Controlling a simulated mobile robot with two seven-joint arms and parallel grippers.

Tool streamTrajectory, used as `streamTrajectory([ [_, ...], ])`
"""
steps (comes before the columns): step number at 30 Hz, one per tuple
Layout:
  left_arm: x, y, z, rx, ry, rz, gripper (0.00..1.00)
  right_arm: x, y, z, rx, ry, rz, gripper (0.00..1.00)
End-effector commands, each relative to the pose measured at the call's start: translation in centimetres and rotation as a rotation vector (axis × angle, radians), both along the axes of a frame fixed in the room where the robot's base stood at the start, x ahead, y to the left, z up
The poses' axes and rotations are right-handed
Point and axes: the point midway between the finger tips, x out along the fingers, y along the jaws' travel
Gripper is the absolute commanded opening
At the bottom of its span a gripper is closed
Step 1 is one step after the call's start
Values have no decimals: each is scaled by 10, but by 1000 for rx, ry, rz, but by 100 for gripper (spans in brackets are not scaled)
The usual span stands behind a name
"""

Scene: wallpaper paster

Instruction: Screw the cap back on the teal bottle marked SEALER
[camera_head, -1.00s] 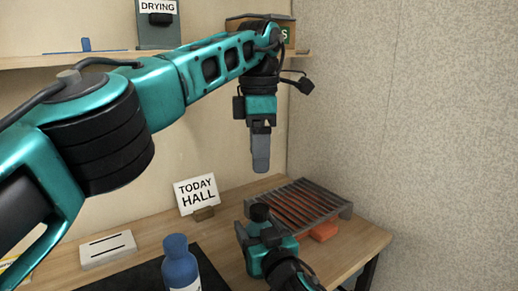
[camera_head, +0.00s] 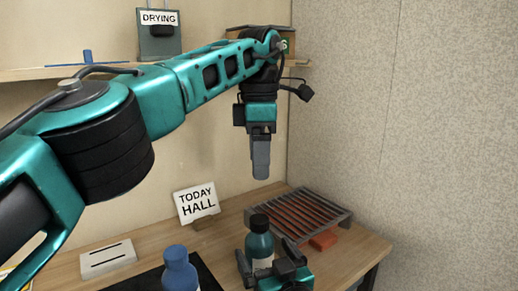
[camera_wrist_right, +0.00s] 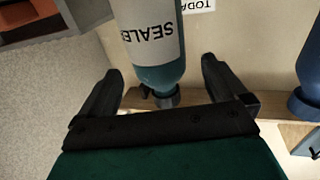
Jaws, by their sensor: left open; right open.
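The teal bottle marked SEALER (camera_head: 260,244) stands upright on the table in the head view, a dark cap (camera_head: 258,222) on its top. I cannot tell how tight the cap sits. In the right wrist view the bottle (camera_wrist_right: 155,45) appears upside down, its cap (camera_wrist_right: 166,98) lowest. My right gripper (camera_head: 270,268) is open at the near side of the bottle, low beside its label, with a finger toward either side. My left gripper (camera_head: 261,165) is open, empty, and hangs pointing down, high above the table; its fingers show edge-on.
A blue bottle (camera_head: 178,268) stands to the left on a dark mat (camera_head: 207,275). A slatted rack (camera_head: 310,212) and an orange block (camera_head: 323,240) lie to the right. Behind are a TODAY HALL sign (camera_head: 197,203) and a white slotted block (camera_head: 108,258). A wall closes the right.

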Motion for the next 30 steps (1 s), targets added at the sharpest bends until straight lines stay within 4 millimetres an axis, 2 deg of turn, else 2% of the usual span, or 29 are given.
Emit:
streamTrajectory([
  [1, 0, 0, 3, 0, 0, 0, 72, -11, -4, 0, 0, 3, 0, 99],
  [6, 0, 0, 6, 0, 0, 0, 72, -40, -16, 0, 0, 2, 0, 99],
  [12, 0, 0, 7, 0, 0, 0, 72, -61, -23, 0, 0, 1, 0, 99],
  [18, 0, 0, 8, 0, 0, 0, 72, -68, -26, 0, -2, -1, 0, 99],
  [30, 0, 0, 8, 0, 0, 0, 72, -68, -26, 0, -2, -1, 0, 99],
])
